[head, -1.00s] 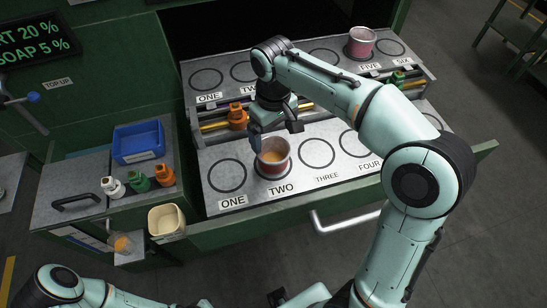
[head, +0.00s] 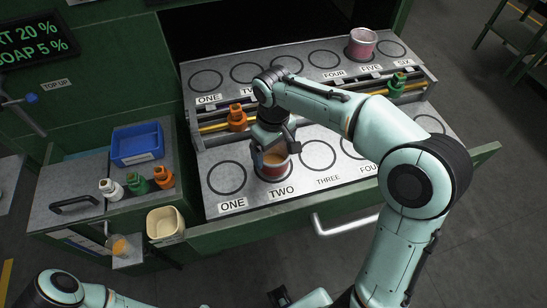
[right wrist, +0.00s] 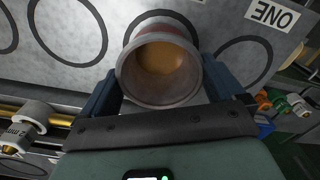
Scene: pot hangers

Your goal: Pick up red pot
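A red pot (head: 273,170) with orange-brown contents stands upright on the ring marked TWO in the front row. My right gripper (head: 272,148) is right over it, pointing down and partly hiding its rim. In the right wrist view the pot (right wrist: 160,62) lies between the two spread fingers, one on each side. The gripper looks open; whether a finger touches the pot is unclear. A second, pinkish-red pot (head: 361,43) stands in the back row near the FIVE label.
Between the rows runs a yellow rail with an orange fitting (head: 237,118) and a green fitting (head: 396,84). A cream container (head: 166,222) sits at the drawer's left corner. Front ring THREE is empty.

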